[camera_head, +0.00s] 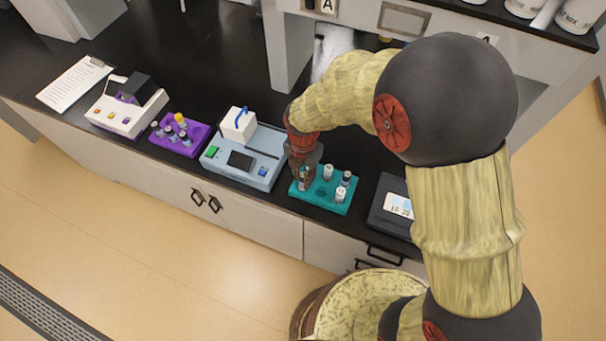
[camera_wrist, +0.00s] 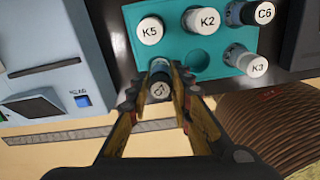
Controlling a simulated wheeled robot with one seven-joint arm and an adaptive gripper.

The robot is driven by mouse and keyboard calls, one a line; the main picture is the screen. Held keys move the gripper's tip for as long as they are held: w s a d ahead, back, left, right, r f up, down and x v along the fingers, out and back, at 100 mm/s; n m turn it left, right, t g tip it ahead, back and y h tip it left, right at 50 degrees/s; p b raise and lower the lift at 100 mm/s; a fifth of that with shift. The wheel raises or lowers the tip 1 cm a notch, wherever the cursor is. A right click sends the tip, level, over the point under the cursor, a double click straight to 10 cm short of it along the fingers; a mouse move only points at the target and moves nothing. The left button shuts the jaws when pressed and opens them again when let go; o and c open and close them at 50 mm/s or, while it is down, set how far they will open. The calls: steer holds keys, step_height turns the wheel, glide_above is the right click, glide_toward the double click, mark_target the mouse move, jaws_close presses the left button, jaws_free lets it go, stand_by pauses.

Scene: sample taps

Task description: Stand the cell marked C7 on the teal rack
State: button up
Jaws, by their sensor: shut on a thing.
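The teal rack (camera_head: 322,206) stands on the black bench and also shows in the wrist view (camera_wrist: 200,72). My gripper (camera_head: 304,170) is over its left end. In the wrist view my gripper (camera_wrist: 160,74) is shut on an upright-looking cell (camera_wrist: 160,91), whose partly turned label looks like C7. It is over the rack's front left part; I cannot tell whether its base touches the rack. Cells K5 (camera_wrist: 149,31), K2 (camera_wrist: 206,21), C6 (camera_wrist: 263,13) and K3 (camera_wrist: 256,66) stand in the rack. An empty round hole (camera_wrist: 201,57) shows between the held cell and K3.
A pale blue instrument (camera_head: 244,160) stands left of the rack. A dark device with a display (camera_head: 397,206) stands to the right. Further left are a purple rack with cells (camera_head: 167,146) and a white instrument (camera_head: 122,112). The bench's front edge runs close before the rack.

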steer(key=shift+f, duration=0.1)
steer(key=shift+f+b, duration=0.4)
steer(key=shift+f, duration=0.25)
steer(key=o, duration=1)
steer(key=shift+o, duration=1)
steer(key=o, duration=0.4)
steer(key=shift+o, duration=0.4)
steer(key=shift+r, duration=0.15)
